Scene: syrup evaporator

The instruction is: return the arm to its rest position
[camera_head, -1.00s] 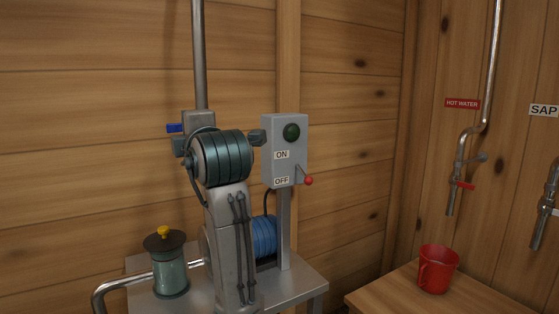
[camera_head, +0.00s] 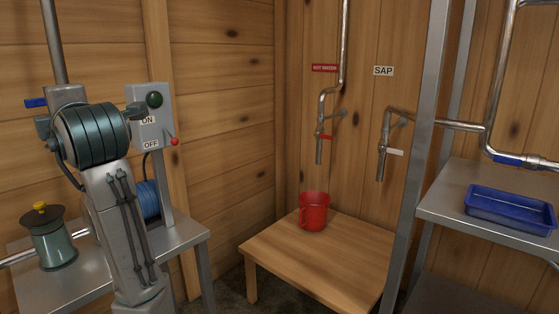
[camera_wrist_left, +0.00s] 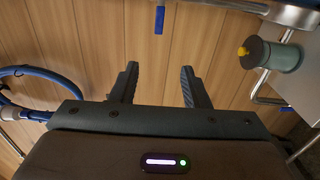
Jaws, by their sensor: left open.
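My left arm (camera_head: 126,225) rises from the bottom left of the head view, and its dark teal drum-shaped joint (camera_head: 92,135) stands in front of the wall. The fingers of my left gripper are hidden or unclear in the head view. In the left wrist view, my left gripper (camera_wrist_left: 158,82) has its two dark fingers spread wide apart. Nothing is between them; only wood planks show behind. No right arm or gripper shows.
Close to the arm are an ON/OFF switch box (camera_head: 152,110) with a red-tipped lever, a yellow-knobbed canister (camera_head: 53,246) and a blue lever (camera_head: 36,102). A red mug (camera_head: 314,213) stands on a wooden table (camera_head: 300,262). A blue tray (camera_head: 508,212) lies on the right shelf.

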